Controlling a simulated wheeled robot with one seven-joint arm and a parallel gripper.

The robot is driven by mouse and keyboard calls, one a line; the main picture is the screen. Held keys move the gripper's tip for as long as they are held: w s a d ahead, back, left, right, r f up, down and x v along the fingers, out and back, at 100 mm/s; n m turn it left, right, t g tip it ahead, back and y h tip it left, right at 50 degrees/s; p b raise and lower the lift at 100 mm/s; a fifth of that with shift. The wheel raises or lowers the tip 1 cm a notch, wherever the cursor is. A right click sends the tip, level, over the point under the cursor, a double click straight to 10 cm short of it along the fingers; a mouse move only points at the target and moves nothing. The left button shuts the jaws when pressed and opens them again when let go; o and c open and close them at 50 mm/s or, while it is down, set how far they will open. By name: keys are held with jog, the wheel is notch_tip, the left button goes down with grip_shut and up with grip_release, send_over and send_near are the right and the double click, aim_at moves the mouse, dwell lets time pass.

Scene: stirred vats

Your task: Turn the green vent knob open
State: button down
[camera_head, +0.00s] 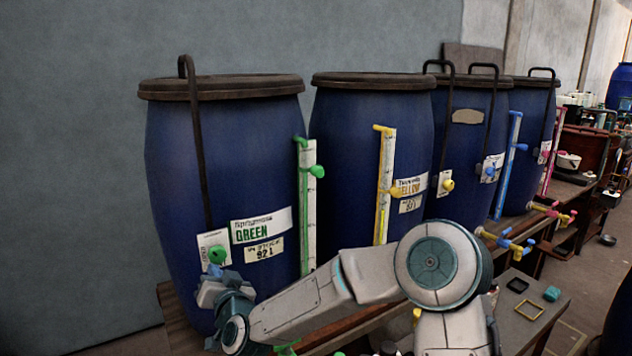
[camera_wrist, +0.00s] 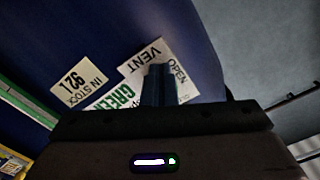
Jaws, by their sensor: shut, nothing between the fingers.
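The green vent knob (camera_head: 217,254) is a round knob on a white label plate, low on the front of the leftmost blue vat (camera_head: 170,150). My gripper (camera_head: 214,269) is shut and empty, with its tips right at the underside of the knob in the head view. I cannot tell whether they touch it. In the wrist view my shut fingers (camera_wrist: 159,84) point at the white label reading VENT and OPEN (camera_wrist: 150,58). The knob is not visible there, apparently hidden behind the fingers. The knob's turn position is unclear.
A green-marked sight tube (camera_head: 308,210) with another green knob (camera_head: 317,171) stands right of the label on the same vat. Vats with yellow (camera_head: 385,185), blue and pink fittings continue rightward. A grey wall is at left. A low table (camera_head: 545,320) holds small items.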

jog(key=shift+w+d+f+b, duration=0.1)
jog(key=shift+w+d+b, duration=0.4)
jog(key=shift+b, duration=0.95)
jog(key=shift+d, duration=0.2)
jog(key=shift+f+b, duration=0.1)
jog(key=shift+b, duration=0.4)
jog(key=shift+f+b, duration=0.3)
jog(key=shift+b, duration=0.15)
jog(key=v, duration=0.6)
jog(key=shift+b, duration=0.3)
jog(key=shift+s+f, duration=0.1)
jog(key=shift+f, duration=0.1)
